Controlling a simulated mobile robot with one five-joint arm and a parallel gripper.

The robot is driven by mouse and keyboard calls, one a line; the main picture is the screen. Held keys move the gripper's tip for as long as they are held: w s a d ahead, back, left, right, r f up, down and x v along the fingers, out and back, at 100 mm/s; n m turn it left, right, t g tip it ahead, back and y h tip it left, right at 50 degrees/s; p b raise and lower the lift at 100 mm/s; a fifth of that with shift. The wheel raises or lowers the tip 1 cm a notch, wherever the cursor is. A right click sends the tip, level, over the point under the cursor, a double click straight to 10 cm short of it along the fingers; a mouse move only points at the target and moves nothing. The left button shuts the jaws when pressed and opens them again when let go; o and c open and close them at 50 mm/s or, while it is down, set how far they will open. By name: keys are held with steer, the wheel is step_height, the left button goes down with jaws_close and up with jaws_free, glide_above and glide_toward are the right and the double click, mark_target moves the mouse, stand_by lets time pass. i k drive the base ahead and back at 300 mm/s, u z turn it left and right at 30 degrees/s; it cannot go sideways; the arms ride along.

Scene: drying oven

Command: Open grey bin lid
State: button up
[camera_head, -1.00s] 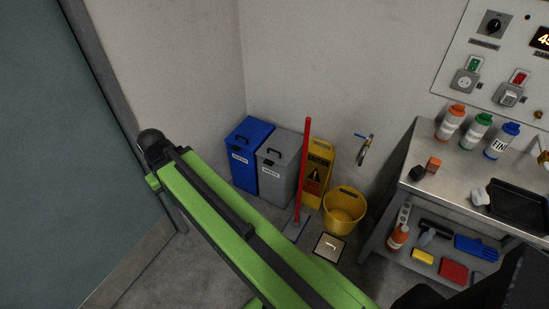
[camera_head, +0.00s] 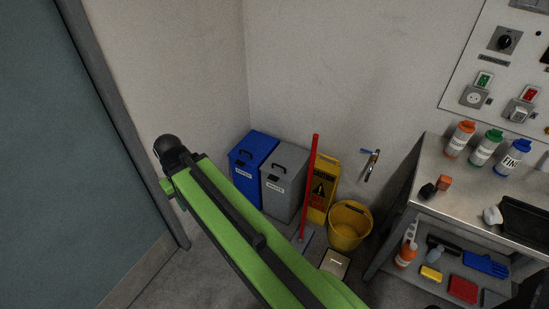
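The grey bin (camera_head: 284,190) stands on the floor against the back wall, just right of the blue bin (camera_head: 246,172). Its grey lid (camera_head: 284,157) is shut and has a dark handle on top. My green arm reaches from the bottom of the picture up and left, in front of the bins' lower left side. The dark end of my arm shows left of the blue bin, apart from both bins. I cannot make out gripper fingers there.
A red-handled mop (camera_head: 311,180), a yellow warning sign (camera_head: 323,190) and a yellow bucket (camera_head: 349,227) stand right of the grey bin. A metal bench (camera_head: 440,203) with bottles is at right. A door (camera_head: 60,150) is at left.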

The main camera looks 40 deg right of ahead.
mark_target(287, 160)
steer(key=u, duration=0.05)
steer(key=i, duration=1.1)
